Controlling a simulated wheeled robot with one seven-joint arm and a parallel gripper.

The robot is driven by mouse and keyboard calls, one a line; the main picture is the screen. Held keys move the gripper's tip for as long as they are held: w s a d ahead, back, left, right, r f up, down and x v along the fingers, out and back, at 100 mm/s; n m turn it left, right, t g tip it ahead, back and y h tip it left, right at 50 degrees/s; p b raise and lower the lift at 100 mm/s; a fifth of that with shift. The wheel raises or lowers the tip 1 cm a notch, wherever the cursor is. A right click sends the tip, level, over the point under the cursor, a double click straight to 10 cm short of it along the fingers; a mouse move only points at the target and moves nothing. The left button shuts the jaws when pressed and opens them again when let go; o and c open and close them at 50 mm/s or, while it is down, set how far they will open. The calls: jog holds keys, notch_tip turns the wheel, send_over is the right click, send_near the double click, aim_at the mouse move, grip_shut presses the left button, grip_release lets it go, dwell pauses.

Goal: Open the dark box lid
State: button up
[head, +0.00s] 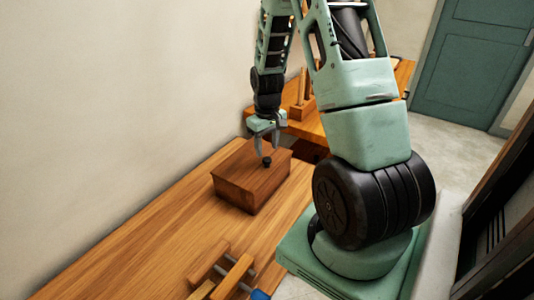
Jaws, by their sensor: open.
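The dark box (240,194) is a brown wooden box on the wooden bench. Its lid (243,169) looks closed and lies flat. My gripper (265,160) points down over the right part of the lid, with its fingertips close to the lid's top. The fingers are open and I see nothing held between them. I cannot tell whether a fingertip touches the lid. A small dark piece, perhaps a knob or a fingertip, shows at the lower end of the fingers.
The bench top (150,235) is clear to the left of the box. A wooden clamp-like object (222,272) lies at the front. A second wooden table (312,127) with a wooden stand stands behind. A pale wall (110,90) runs along the left.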

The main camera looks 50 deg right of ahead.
aim_at(267, 159)
jog(key=shift+f, duration=1.9)
